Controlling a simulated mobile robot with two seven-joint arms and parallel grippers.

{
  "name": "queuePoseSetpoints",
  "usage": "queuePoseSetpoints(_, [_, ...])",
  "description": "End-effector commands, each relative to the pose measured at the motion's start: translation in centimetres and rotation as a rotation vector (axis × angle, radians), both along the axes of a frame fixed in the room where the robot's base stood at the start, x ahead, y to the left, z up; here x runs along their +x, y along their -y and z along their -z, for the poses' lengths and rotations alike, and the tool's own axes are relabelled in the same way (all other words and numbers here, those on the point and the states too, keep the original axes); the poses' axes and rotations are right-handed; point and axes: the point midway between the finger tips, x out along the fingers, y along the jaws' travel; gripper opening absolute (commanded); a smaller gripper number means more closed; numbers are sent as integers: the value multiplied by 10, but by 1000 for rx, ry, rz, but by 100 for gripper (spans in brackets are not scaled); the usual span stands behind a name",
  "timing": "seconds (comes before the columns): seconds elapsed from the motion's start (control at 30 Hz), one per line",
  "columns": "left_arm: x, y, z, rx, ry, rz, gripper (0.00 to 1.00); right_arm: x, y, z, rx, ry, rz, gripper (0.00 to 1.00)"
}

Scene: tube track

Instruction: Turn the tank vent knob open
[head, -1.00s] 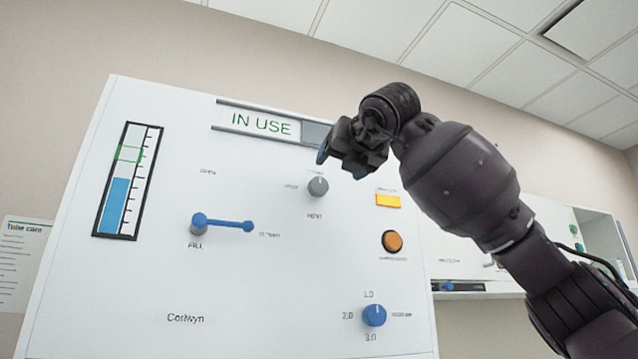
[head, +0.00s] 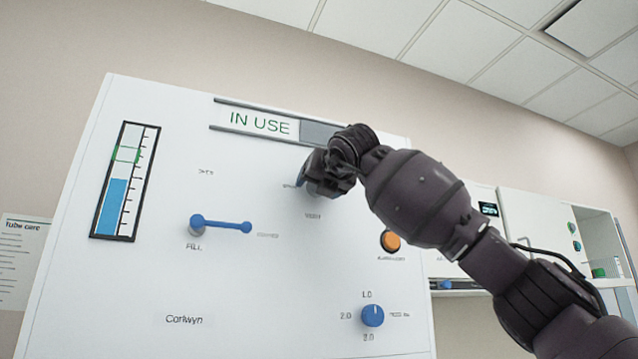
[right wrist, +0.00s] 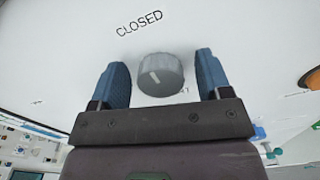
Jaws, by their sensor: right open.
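The grey vent knob (right wrist: 158,75) shows in the right wrist view, with a pale pointer line on its face and the word CLOSED on the panel above it. My right gripper (right wrist: 162,80) is open, with one blue finger on each side of the knob and a gap showing on both sides. In the head view my right gripper (head: 318,182) is in front of the panel (head: 250,290) and hides the knob. My left gripper is not in view.
On the same panel are a blue fill lever (head: 222,224), an orange button (head: 390,241), a blue dial (head: 372,315) and a level gauge (head: 124,182). An IN USE sign (head: 258,122) is above. A wall shelf with equipment is at the right.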

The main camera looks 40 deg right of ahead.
Motion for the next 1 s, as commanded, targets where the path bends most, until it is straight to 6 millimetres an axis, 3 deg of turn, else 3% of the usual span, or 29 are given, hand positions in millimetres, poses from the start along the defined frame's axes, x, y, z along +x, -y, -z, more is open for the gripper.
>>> queuePoseSetpoints(0.07, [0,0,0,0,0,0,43,0,0,0,0,0,0,70])
queuePoseSetpoints(0.3, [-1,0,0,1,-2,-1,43,0,0,0,0,0,0,33])
queuePoseSetpoints(0.4, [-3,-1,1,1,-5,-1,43,0,0,0,0,0,0,22])
queuePoseSetpoints(0.73, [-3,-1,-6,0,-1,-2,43,-1,0,-2,-56,-14,1,22])
queuePoseSetpoints(1.0, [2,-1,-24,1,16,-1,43,-1,-1,-3,-236,-58,0,22])
